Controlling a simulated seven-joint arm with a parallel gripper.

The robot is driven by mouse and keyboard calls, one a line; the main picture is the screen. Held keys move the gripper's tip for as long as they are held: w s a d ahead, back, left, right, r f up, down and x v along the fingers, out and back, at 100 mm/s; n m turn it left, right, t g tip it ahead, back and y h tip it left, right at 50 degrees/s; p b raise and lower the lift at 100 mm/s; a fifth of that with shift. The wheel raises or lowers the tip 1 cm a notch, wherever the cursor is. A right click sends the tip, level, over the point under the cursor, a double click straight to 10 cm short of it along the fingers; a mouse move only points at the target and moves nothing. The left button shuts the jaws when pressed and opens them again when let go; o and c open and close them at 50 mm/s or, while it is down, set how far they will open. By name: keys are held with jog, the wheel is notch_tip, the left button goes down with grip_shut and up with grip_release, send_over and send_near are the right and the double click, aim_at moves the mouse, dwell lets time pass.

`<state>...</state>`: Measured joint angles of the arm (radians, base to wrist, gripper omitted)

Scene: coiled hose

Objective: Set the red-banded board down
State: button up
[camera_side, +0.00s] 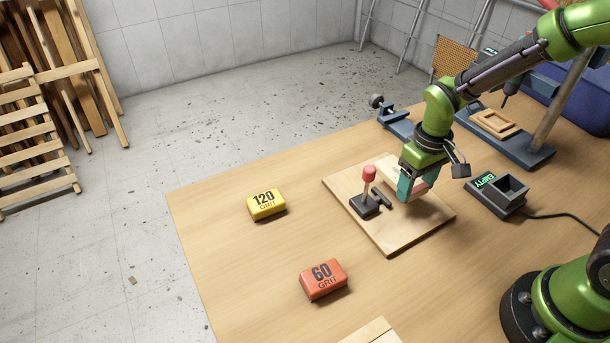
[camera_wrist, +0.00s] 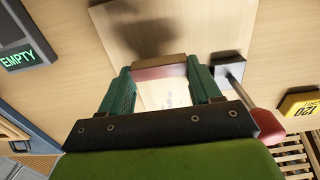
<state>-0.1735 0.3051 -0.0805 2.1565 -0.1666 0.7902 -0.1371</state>
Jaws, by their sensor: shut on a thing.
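My gripper (camera_side: 411,189) is shut on a small wooden block with a pinkish-red band, taken as the red-banded board (camera_side: 419,186). In the wrist view the board (camera_wrist: 158,69) spans between the two teal fingers of my gripper (camera_wrist: 159,75), brown edge on top and red face below. It is over a flat wooden base plate (camera_side: 400,236), with a dark shadow beyond it, and looks raised; the exact gap is unclear. A toggle clamp (camera_side: 366,206) with a red handle stands on the plate, close beside my gripper.
A yellow 120 grit block (camera_side: 266,204) and a red 60 grit block (camera_side: 323,279) lie on the bench at left. A grey box marked EMPTY (camera_side: 497,195) is at right. A blue stand with a wooden frame (camera_side: 494,124) is behind.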

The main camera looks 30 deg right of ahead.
jog(key=shift+f, duration=1.65)
jog(key=shift+f, duration=0.1)
jog(key=o, duration=1.2)
jog(key=shift+c, duration=0.2)
notch_tip(320, 180, up, 11)
jog(key=shift+r, duration=0.15)
jog(key=s+r+m+t+y, duration=0.2)
jog(key=s+r+m+t, duration=0.2)
jog(key=s+r+t, duration=0.3)
jog(key=shift+a+v, duration=0.45)
jog(key=shift+v, duration=2.3)
